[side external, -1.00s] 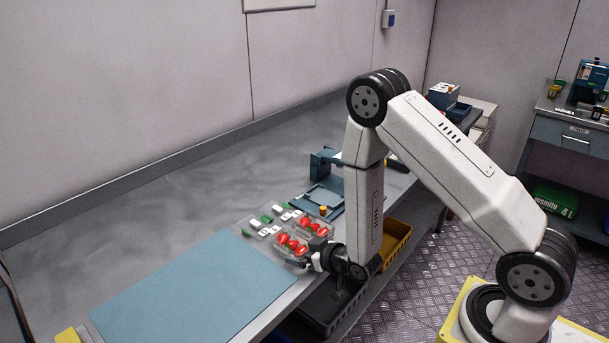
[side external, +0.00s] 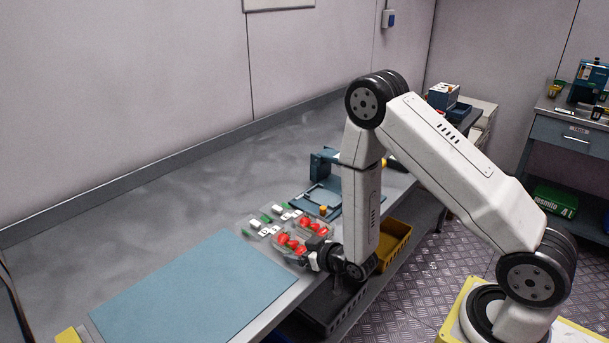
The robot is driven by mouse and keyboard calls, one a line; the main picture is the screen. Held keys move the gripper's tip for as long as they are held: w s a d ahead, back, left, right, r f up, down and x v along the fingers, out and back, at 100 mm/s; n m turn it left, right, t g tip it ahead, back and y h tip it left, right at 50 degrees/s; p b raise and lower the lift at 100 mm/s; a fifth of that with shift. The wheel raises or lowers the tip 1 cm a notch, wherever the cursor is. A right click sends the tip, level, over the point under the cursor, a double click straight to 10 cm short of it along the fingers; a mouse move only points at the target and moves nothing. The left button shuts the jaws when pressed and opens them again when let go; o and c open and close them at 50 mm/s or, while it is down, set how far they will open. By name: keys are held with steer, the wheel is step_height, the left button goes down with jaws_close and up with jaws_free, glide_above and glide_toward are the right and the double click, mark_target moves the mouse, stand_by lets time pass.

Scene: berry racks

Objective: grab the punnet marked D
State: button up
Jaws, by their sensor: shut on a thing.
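Two clear punnets of red berries stand side by side at the bench's front edge. The front punnet (side external: 290,242) is nearer the blue mat, and the rear punnet (side external: 315,227) is just behind it to the right. My gripper (side external: 309,248) reaches in low from the right and is shut on the front punnet at its right side. The fingertips are small and partly hidden. The letters on the punnets are too small to read, so I cannot tell which is marked D.
White and green pieces (side external: 256,225) lie in a clear tray left of the punnets. A blue mat (side external: 190,291) covers the bench front. A dark blue fixture (side external: 323,165) stands behind the punnets. A yellow crate (side external: 394,243) sits below the bench edge. The bench's back is clear.

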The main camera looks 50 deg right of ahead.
mark_target(300, 248)
steer(key=shift+r, duration=0.2)
steer(key=shift+r, duration=4.8)
steer(key=shift+r, duration=0.1)
